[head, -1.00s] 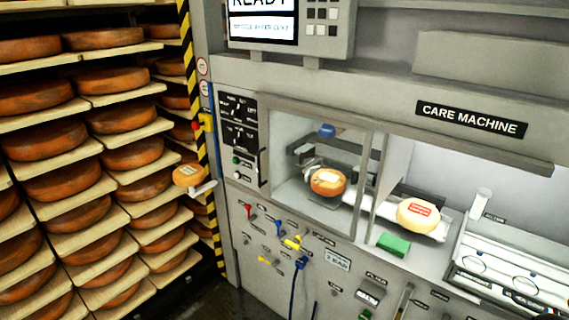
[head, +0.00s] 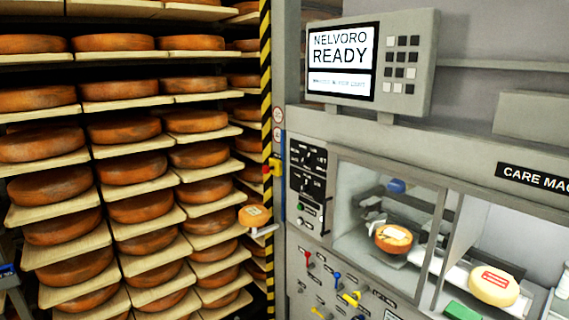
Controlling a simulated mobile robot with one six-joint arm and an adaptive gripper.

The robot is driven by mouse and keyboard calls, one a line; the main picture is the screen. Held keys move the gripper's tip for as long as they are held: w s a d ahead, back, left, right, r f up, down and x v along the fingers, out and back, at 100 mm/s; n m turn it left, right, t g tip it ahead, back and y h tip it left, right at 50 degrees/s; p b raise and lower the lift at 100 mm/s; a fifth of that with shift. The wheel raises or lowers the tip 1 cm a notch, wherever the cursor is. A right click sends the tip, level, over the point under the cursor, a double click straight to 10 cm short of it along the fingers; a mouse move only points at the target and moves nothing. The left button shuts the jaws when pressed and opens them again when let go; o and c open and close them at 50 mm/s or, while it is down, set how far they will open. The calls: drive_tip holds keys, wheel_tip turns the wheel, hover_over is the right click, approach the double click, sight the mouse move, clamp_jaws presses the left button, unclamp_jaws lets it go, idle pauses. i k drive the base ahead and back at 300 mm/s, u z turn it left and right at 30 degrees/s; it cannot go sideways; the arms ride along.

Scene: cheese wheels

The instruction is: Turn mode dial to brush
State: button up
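The black control panel (head: 308,158) is on the left front of the care machine (head: 465,150), beside the glass-fronted bay. It carries small dark dials with white markings, too small to read. I cannot tell which is the mode dial or where it points. Below the dials are a green button (head: 301,207) and a pale button. The screen (head: 343,62) above reads "NELVORO READY", with a smaller line under it. My gripper is not in view.
Racks of orange cheese wheels (head: 125,130) fill the left. A yellow-black striped post (head: 266,100) separates them from the machine. A cheese wheel (head: 254,215) sits on a small arm near the post. Inside the bay is a labelled wheel (head: 393,238); another pale wheel (head: 493,286) lies to its right.

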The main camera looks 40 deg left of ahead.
sight(304, 160)
drive_tip(key=u, duration=1.5)
drive_tip(key=k, duration=0.95)
drive_tip(key=i, duration=0.7)
